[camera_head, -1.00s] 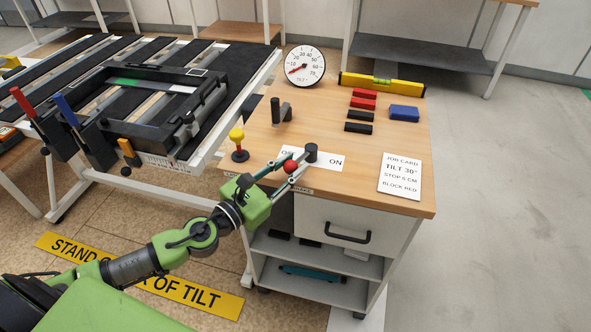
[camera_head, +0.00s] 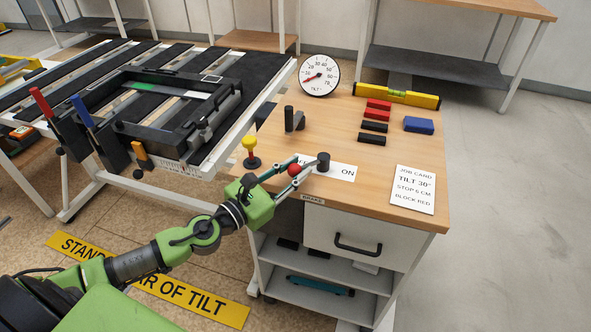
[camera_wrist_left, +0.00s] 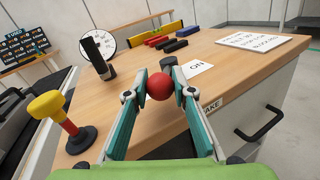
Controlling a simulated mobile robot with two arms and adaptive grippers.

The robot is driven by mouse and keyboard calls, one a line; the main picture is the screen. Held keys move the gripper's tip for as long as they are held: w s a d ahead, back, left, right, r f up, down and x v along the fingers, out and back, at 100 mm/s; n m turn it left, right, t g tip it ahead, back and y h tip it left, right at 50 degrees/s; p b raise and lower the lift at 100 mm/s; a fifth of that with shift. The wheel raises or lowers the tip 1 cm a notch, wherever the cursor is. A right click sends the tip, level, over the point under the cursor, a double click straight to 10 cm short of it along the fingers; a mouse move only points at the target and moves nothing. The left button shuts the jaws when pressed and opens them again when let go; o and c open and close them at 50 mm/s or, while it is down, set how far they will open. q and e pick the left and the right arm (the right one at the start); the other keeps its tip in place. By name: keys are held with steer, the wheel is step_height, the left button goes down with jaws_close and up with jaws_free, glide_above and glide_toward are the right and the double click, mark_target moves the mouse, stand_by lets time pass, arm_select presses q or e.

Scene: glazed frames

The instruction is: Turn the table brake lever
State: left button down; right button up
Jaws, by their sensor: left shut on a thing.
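The brake lever has a red ball knob (camera_head: 294,170) and a dark round pivot post (camera_head: 323,161) on the wooden cabinet top, above a BRAKE label (camera_head: 312,199). My left gripper (camera_head: 303,164) is shut on the red knob, with one teal finger on each side. The left wrist view shows the knob (camera_wrist_left: 160,86) between the fingers, with the pivot (camera_wrist_left: 168,62) just beyond. The white OFF/ON card (camera_head: 341,171) lies under the lever. ON shows clear of the lever, while the OFF side is mostly hidden by my fingers. My right gripper is out of view.
A yellow-topped knob (camera_head: 250,150) stands at the cabinet's left edge, near my gripper. A dark upright handle (camera_head: 291,119), a tilt gauge (camera_head: 320,75), a yellow level (camera_head: 396,95) and several small blocks stand farther back. The slatted tilt table (camera_head: 240,98) is at left.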

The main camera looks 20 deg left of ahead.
arm_select(q)
steer(key=c, duration=1.7)
jaws_free()
steer(key=shift+w+a+r, duration=0.15)
steer(key=shift+a+r, duration=0.05)
steer(key=shift+f, duration=0.1)
steer(key=v, duration=1.2)
steer(key=shift+d, duration=0.1)
